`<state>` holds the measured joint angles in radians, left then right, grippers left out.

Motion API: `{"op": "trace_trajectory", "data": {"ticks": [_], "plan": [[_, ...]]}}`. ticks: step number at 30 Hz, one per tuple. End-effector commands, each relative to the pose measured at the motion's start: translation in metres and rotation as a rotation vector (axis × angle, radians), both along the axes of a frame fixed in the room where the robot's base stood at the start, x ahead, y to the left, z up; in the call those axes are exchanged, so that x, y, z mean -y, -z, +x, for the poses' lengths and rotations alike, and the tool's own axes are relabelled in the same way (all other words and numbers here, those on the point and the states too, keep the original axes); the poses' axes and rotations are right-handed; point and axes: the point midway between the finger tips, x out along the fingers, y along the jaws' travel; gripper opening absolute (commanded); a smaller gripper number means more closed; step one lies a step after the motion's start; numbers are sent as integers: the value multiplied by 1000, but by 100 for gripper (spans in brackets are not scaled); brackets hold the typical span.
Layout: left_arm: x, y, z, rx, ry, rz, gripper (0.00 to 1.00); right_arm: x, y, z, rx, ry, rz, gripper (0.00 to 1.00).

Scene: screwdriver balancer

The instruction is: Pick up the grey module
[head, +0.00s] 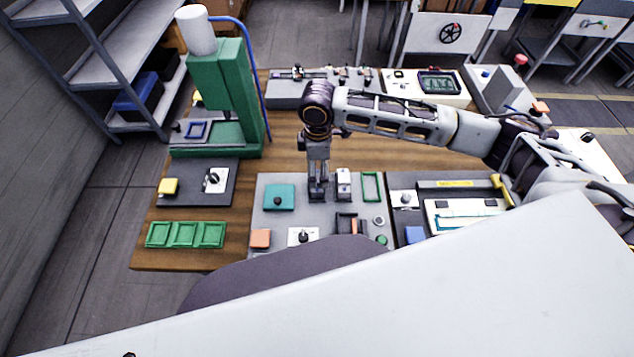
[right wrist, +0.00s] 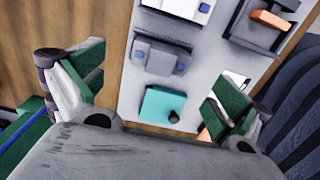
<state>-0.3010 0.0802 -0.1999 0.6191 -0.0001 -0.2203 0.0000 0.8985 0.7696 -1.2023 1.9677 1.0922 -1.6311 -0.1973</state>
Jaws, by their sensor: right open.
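In the head view my right gripper (head: 318,188) points down over the panel, between the teal block (head: 279,197) and the white part (head: 343,183), and largely hides the module. I see nothing held. My left gripper is out of view.
A green frame (head: 371,187) and an orange block (head: 260,238) are also on the panel. A green press (head: 225,90) stands at the left, with green trays (head: 185,234) in front. A control box (head: 437,85) stands at the back. Bare wood shows behind the panel.

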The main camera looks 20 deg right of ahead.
Motion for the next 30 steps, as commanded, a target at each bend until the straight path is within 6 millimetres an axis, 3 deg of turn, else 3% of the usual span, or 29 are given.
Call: {"op": "trace_trajectory", "data": {"ticks": [7, 23, 30], "plan": [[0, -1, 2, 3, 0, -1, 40, 0, 26, 0, 0, 1, 0, 100], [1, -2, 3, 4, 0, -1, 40, 0, 33, 0, -1, 1, 0, 100], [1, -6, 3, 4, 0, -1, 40, -2, 54, -1, -1, 1, -1, 100]]}}
